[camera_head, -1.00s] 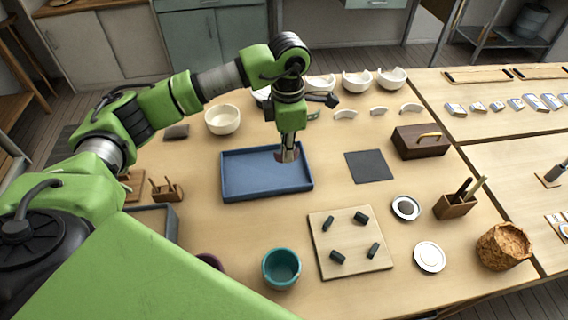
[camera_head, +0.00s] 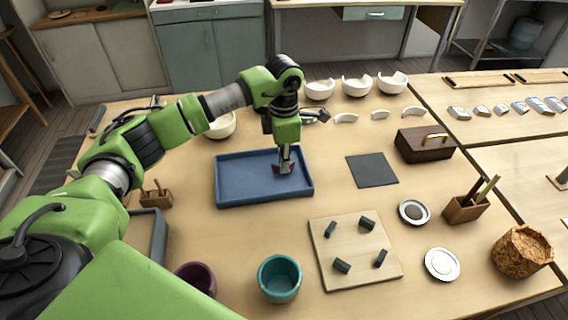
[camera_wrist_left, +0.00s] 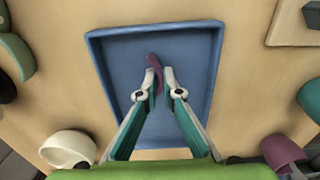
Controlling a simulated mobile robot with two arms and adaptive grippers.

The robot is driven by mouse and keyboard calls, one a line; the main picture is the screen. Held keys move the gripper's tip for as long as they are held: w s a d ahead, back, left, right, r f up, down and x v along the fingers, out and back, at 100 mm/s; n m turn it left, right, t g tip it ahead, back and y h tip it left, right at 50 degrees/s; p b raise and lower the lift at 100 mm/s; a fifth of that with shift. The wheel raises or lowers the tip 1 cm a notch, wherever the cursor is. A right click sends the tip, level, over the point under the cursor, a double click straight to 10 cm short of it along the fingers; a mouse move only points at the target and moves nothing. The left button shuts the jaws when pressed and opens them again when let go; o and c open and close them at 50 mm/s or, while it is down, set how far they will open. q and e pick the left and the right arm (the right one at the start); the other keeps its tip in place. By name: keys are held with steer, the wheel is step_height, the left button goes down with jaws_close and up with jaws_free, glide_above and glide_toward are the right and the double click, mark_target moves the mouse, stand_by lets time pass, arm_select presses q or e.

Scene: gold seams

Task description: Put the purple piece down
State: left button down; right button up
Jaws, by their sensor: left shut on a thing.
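My left gripper (camera_head: 285,161) is over the right part of the blue tray (camera_head: 236,199), pointing down. It is shut on the purple piece (camera_head: 293,168), a small curved dark shard. In the left wrist view the purple piece (camera_wrist_left: 153,64) sits at the fingertips (camera_wrist_left: 160,78), over the blue tray's floor (camera_wrist_left: 190,50). I cannot tell whether the piece touches the tray floor. My right gripper does not show.
A dark flat mat (camera_head: 372,170) and a brown box with a handle (camera_head: 424,146) lie right of the tray. A wooden board with dark pegs (camera_head: 356,253), a teal cup (camera_head: 279,277) and a purple bowl (camera_head: 196,277) are nearer. White broken bowls (camera_head: 357,86) stand behind.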

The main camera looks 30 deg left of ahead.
arm_select(q)
steer(key=shift+f, duration=0.2)
steer(key=c, duration=2.2)
jaws_free()
steer(key=shift+r, duration=0.1)
step_height(320, 180, up, 12)
steer(key=shift+r+b, duration=0.15)
steer(key=shift+b, duration=0.4)
